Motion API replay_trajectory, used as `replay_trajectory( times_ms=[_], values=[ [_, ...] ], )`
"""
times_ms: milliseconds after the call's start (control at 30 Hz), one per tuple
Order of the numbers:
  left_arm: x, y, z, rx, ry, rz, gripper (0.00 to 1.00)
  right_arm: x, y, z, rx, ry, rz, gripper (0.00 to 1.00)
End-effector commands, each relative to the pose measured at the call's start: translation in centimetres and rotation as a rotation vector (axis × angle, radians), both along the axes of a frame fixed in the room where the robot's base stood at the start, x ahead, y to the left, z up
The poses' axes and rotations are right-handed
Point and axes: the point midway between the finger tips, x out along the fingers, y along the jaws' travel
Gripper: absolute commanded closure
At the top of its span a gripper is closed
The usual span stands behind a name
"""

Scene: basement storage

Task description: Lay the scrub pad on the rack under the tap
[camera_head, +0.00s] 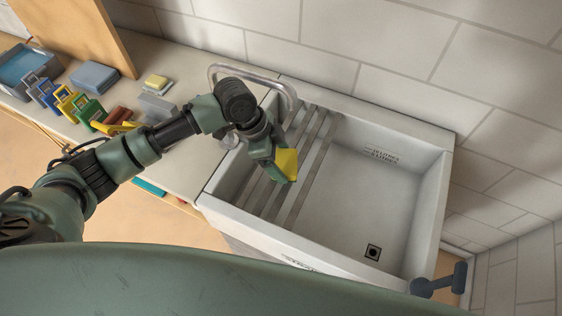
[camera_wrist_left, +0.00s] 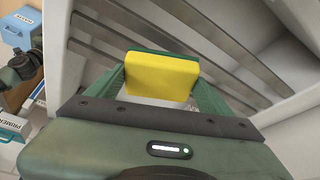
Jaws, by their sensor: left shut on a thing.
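My left gripper (camera_head: 282,168) is shut on the scrub pad (camera_head: 288,160), a yellow block with a green layer. In the left wrist view the pad (camera_wrist_left: 162,76) sits between the two green fingers, its yellow face toward the camera. The rack (camera_head: 312,165) is a set of grey metal bars across the left part of the white sink. The pad is over the bars; I cannot tell whether it touches them. The tap (camera_head: 252,72), a curved metal pipe, arches at the sink's back left, partly behind my arm. My right gripper is not in view.
The sink (camera_head: 385,205) is empty on its right side, with a drain (camera_head: 373,252).

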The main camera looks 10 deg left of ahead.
Motion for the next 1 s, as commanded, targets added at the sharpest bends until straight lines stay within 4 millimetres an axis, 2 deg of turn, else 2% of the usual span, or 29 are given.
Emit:
replay_trajectory(
  times_ms=[300,667,700,733,1000],
  values=[
    [-0.1,-0.1,-3.3,0.0,0.003,0.001,0.51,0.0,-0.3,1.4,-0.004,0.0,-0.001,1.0],
    [0.0,-0.1,-3.8,0.001,0.0,0.0,0.51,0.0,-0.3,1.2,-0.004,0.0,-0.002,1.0],
    [0.0,-0.1,-3.8,0.001,0.0,0.0,0.1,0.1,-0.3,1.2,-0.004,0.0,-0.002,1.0],
    [0.0,-0.1,-3.8,0.001,0.0,0.0,0.02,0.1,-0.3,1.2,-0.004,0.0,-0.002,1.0],
    [0.0,-0.1,-3.6,0.001,0.0,0.0,0.0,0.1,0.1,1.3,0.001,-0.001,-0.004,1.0]
  ],
)
